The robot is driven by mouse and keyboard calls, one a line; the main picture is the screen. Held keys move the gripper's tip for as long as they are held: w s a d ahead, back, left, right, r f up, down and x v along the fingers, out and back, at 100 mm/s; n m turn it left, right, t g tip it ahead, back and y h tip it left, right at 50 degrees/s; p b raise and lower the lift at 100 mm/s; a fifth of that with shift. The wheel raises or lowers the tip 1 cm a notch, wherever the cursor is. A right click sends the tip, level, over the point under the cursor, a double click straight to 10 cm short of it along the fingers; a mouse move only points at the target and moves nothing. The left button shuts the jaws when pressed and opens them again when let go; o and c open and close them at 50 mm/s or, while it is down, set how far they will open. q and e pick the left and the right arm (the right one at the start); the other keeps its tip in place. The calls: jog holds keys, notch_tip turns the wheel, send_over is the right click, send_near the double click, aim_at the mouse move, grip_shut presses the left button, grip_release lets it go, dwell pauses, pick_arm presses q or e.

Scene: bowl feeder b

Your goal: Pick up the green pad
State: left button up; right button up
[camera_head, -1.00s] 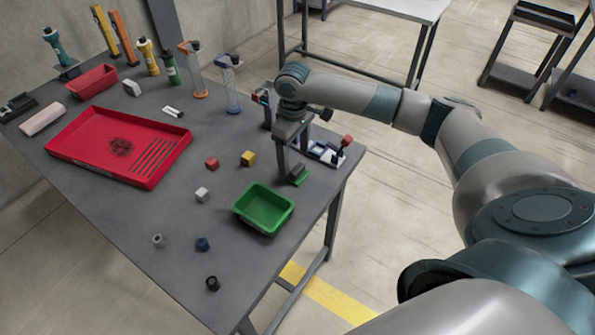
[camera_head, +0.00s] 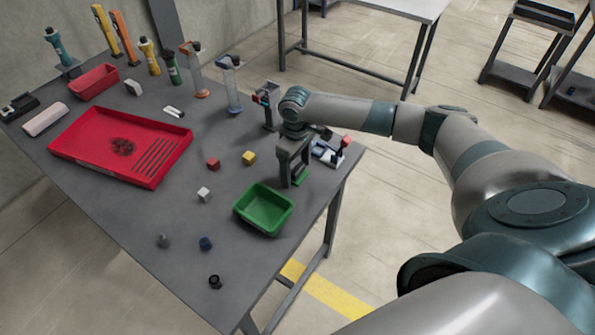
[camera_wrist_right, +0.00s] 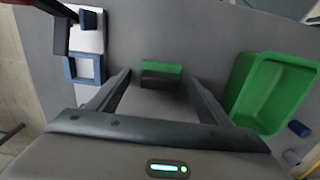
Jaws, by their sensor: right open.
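The green pad (camera_head: 302,178) lies on the grey table near its right edge, partly hidden by my right gripper (camera_head: 292,176) in the head view. In the right wrist view the pad (camera_wrist_right: 161,68) shows a green strip with a dark grey part on its near side. My right gripper points down at the pad, with its two fingers (camera_wrist_right: 158,79) apart, one on each side of it. A gap shows on both sides, so it is not gripped. My left gripper is not in view.
A green bin (camera_head: 264,209) stands close beside the pad. A white and blue fixture (camera_head: 328,153) and a small upright stand (camera_head: 268,106) are close to the gripper. Small cubes and a red tray (camera_head: 120,147) lie farther left.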

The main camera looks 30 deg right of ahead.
aim_at(297, 168)
dwell(0.4)
jog(key=c, duration=1.3)
jog(key=shift+w+r+b, duration=0.1)
jog(key=shift+r+b, duration=0.2)
jog(key=shift+r, duration=0.2)
jog(key=r, duration=0.2)
jog(key=r+b, duration=0.1)
jog(key=shift+s+r, duration=0.1)
jog(key=shift+s, duration=0.15)
jog(key=shift+s+a+r+b, duration=0.2)
jog(key=shift+s+r+b, duration=0.2)
jog(key=shift+s+r, duration=1.1)
jog(key=shift+s+a+r+b, duration=0.3)
jog(key=shift+s+r, duration=0.45)
jog(key=shift+s, duration=1.5)
jog(key=shift+s+a+r+b, duration=0.1)
jog(key=shift+s+r+b, duration=0.35)
jog(key=shift+s+r, duration=1.05)
jog(key=shift+s+f, duration=0.35)
jog(key=shift+f, duration=0.05)
jog(key=shift+o, duration=1.3)
